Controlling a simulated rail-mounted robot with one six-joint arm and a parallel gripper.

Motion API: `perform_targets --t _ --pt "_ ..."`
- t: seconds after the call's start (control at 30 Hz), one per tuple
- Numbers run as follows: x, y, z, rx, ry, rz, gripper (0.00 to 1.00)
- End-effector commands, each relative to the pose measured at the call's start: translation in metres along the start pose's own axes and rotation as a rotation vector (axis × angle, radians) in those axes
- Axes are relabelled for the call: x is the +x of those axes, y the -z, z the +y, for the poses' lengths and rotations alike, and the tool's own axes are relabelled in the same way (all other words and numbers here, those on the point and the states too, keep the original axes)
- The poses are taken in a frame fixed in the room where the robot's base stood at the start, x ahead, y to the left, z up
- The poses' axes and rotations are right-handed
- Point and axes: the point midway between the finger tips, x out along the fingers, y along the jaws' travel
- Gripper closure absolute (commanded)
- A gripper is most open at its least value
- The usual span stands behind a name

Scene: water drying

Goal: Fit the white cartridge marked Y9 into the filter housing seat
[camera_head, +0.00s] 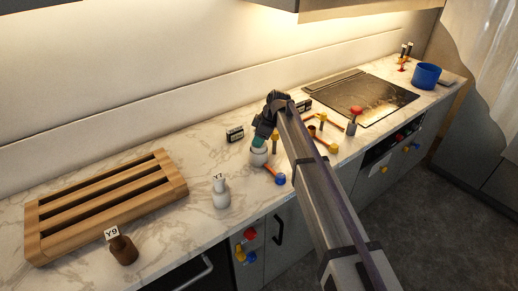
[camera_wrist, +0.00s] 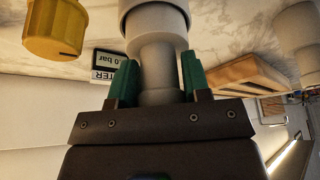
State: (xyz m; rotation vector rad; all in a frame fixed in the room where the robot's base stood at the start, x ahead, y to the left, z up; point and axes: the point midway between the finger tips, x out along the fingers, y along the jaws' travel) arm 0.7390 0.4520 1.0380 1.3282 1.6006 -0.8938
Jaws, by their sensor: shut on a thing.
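My gripper (camera_head: 260,141) is over the counter, its green fingers shut on the narrow neck of a white cartridge (camera_head: 259,156). In the wrist view the fingers (camera_wrist: 155,82) grip the neck from both sides, and the cartridge (camera_wrist: 157,52) widens beyond them. No mark shows on it. A tag reading Y9 is on a brown bottle-shaped piece (camera_head: 124,250) at the front left. A white piece tagged Y7 (camera_head: 221,196) stands upright right of it. I cannot make out the housing seat, or whether the held cartridge touches anything below.
A small display (camera_head: 235,134) stands behind the gripper; the wrist view shows it (camera_wrist: 107,60) near a yellow knob (camera_wrist: 55,28). A slatted wooden rack (camera_head: 178,183) lies left. Coloured valves, including a blue knob (camera_head: 280,179), crowd the right. The counter between rack and gripper is mostly clear.

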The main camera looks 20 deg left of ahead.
Motion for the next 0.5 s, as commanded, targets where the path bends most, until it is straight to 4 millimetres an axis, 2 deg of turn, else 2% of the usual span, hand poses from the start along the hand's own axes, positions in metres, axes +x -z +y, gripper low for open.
perform_targets --t 0.03,0.07,0.2,0.4,0.43,0.5 --pt "0.0182 -0.0075 0.0002 0.0 0.0 0.0 0.85" --pt "0.0199 -0.0082 0.0002 0.0 0.0 0.0 0.85" --pt "0.0145 -0.006 0.0002 0.0 0.0 0.0 0.85" --pt "0.0188 -0.0078 0.0002 0.0 0.0 0.0 0.85" --pt "0.0178 -0.0074 0.0002 0.0 0.0 0.0 0.54" --pt "0.0171 -0.0071 0.0002 0.0 0.0 0.0 0.48"
